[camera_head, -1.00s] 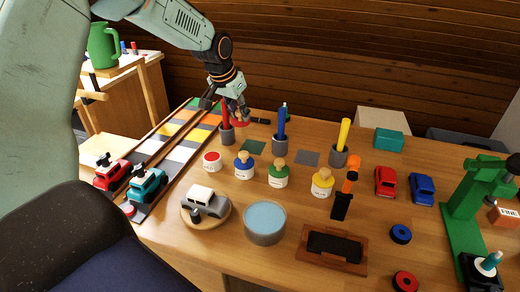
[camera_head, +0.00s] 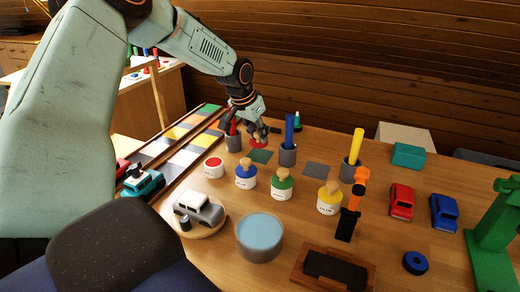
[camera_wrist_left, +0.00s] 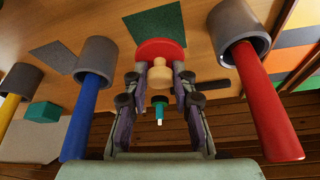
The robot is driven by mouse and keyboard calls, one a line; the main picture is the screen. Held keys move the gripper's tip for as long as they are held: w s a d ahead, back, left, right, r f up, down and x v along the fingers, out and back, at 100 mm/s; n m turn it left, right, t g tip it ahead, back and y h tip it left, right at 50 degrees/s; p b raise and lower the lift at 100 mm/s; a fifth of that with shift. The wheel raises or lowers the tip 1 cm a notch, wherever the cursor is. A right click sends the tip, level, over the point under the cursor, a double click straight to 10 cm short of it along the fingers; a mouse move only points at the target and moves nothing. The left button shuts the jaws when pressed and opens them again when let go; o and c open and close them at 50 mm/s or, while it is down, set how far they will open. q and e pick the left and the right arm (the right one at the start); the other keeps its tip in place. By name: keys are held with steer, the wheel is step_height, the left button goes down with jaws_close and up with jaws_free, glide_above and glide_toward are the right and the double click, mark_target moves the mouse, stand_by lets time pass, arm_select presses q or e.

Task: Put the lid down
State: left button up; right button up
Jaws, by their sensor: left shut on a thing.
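The red lid (camera_head: 256,143) with its wooden knob is in my left gripper (camera_head: 261,132), near the back of the table. In the left wrist view, the fingers of my left gripper (camera_wrist_left: 158,78) are shut on the knob (camera_wrist_left: 160,71), with the red disc (camera_wrist_left: 152,47) beyond it. The lid is beside the dark green square (camera_head: 261,156); I cannot tell whether it touches the table. An open jar with red paint (camera_head: 213,168) stands nearer the front, apart from the lid. My right gripper is not in view.
Cups holding a red stick (camera_head: 233,143), a blue stick (camera_head: 288,155) and a yellow stick (camera_head: 351,171) stand near the lid. Lidded blue (camera_head: 246,181), green (camera_head: 281,189) and yellow (camera_head: 328,204) jars stand in front. A grey square (camera_head: 316,170) lies bare.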

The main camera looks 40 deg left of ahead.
mark_target(259, 142)
arm_select(q)
steer(key=shift+a+f, duration=0.1)
steer(key=shift+f, duration=0.45)
steer(key=f, duration=0.1)
steer(key=f+b, duration=0.1)
steer(key=shift+d+f, duration=0.35)
steer(key=shift+w+a+f, duration=0.1)
steer(key=shift+a+f, duration=0.15)
steer(key=shift+d, duration=0.15)
steer(key=o, duration=0.9)
steer(key=shift+f, duration=0.15)
steer(key=shift+o, duration=0.2)
steer(key=shift+r, duration=0.2)
